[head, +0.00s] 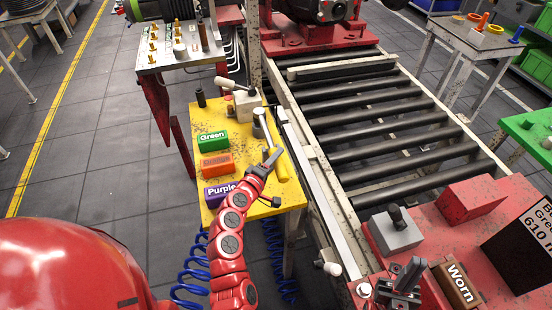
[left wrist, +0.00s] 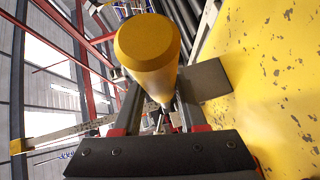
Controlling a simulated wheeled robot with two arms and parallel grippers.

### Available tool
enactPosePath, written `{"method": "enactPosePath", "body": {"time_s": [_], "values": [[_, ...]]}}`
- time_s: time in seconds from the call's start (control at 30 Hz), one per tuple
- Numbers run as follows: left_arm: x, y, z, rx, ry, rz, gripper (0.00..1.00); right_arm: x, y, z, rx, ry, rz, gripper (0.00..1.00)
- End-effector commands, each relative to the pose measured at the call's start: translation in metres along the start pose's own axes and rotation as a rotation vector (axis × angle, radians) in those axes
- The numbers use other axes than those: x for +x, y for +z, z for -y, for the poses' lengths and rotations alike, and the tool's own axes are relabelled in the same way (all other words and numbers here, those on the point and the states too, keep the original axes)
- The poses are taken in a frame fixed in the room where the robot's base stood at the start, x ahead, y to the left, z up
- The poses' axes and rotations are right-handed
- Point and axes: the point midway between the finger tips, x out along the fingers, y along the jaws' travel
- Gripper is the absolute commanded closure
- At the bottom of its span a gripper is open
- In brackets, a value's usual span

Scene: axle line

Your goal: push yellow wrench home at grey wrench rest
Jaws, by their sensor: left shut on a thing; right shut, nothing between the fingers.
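The yellow wrench (head: 281,165) lies along the right side of the yellow table, its silver head pointing away from me. My left gripper (head: 272,158) is shut on its handle. In the left wrist view the round yellow handle end (left wrist: 147,42) fills the space at the fingers. A pale grey block (head: 244,106), apparently the wrench rest, stands at the table's far end beside the wrench head. I cannot tell whether the head is seated in it. My right gripper (head: 408,275) is shut and empty over the red surface at lower right.
Green (head: 213,141), orange (head: 217,164) and purple (head: 219,192) boxes stand on the yellow table (head: 240,152) left of the wrench. A roller conveyor (head: 375,135) runs along its right. A grey block with a black knob (head: 395,234) and brown "Worn" box (head: 457,285) are near my right gripper.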

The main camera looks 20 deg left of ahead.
Motion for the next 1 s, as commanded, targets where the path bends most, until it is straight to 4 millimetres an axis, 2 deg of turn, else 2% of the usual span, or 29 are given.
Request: {"method": "enactPosePath", "body": {"time_s": [0.77, 0.8, 0.97, 1.0], "values": [[0.003, 0.001, 0.013, 0.002, 0.005, -0.003, 1.00, -0.017, 0.003, 0.001, 0.000, 0.000, 0.001, 1.00], [0.002, 0.001, 0.013, 0.001, 0.005, -0.003, 0.53, -0.016, 0.003, 0.001, 0.000, 0.000, 0.002, 1.00], [0.002, 0.002, 0.013, 0.001, 0.004, -0.002, 0.24, -0.017, 0.003, 0.001, 0.000, 0.001, 0.003, 1.00], [0.002, 0.002, 0.014, 0.001, 0.003, -0.002, 0.24, -0.017, 0.003, 0.001, 0.000, 0.000, 0.003, 1.00]]}}
